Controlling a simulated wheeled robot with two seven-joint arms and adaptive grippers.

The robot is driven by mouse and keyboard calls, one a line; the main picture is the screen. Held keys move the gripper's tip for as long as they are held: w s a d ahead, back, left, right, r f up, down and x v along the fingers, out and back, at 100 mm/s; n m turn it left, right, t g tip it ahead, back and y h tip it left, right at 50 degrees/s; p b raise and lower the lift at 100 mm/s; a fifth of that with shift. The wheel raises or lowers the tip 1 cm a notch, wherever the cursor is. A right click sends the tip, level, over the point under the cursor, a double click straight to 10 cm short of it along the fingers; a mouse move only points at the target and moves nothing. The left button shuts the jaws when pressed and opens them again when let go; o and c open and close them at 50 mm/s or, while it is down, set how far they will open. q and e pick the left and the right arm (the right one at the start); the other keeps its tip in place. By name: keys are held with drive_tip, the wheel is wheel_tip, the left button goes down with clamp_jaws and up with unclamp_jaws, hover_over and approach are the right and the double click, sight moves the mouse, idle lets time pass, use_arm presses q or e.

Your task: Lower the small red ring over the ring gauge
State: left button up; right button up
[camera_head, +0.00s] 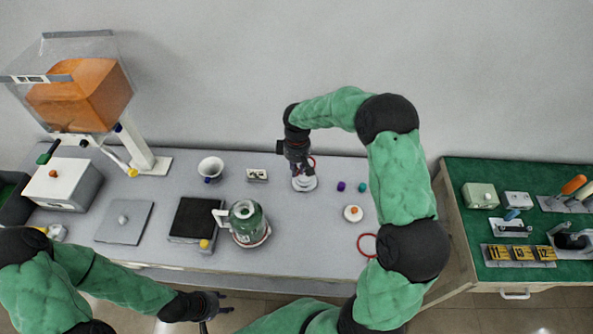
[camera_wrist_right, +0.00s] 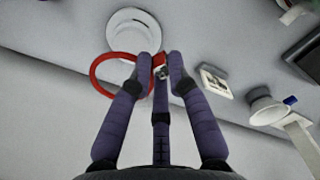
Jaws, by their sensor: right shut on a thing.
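My right gripper (camera_head: 303,170) is shut on the small red ring (camera_head: 313,162), just above the white round ring gauge (camera_head: 304,184). In the right wrist view the gripper's fingertips (camera_wrist_right: 160,62) pinch one side of the red ring (camera_wrist_right: 94,72), which extends to the left. The white ring gauge (camera_wrist_right: 133,18) is behind it, and the ring's edge overlaps the gauge's edge in that view. The ring looks apart from the gauge, not around it. My left gripper (camera_head: 222,303) is open and empty in front of the table's front edge.
A larger red ring (camera_head: 360,237) lies near the table's right front, partly behind my right arm. A white disc with an orange knob (camera_head: 353,214), purple (camera_head: 341,186) and teal (camera_head: 362,188) pieces stand right of the gauge. A green canister (camera_head: 247,222) stands front left.

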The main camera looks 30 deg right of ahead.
idle(0.3)
drive_tip(key=shift+f+b, duration=1.8)
drive_tip(key=shift+f, duration=1.2)
drive_tip(key=shift+s+f+b, duration=0.1)
drive_tip(key=shift+f+b, duration=0.5)
drive_tip(key=shift+f, duration=0.5)
drive_tip(key=o, duration=1.4)
drive_tip(key=shift+r, duration=0.2)
drive_tip(key=shift+r+p, duration=2.35)
drive_tip(key=shift+r, duration=1)
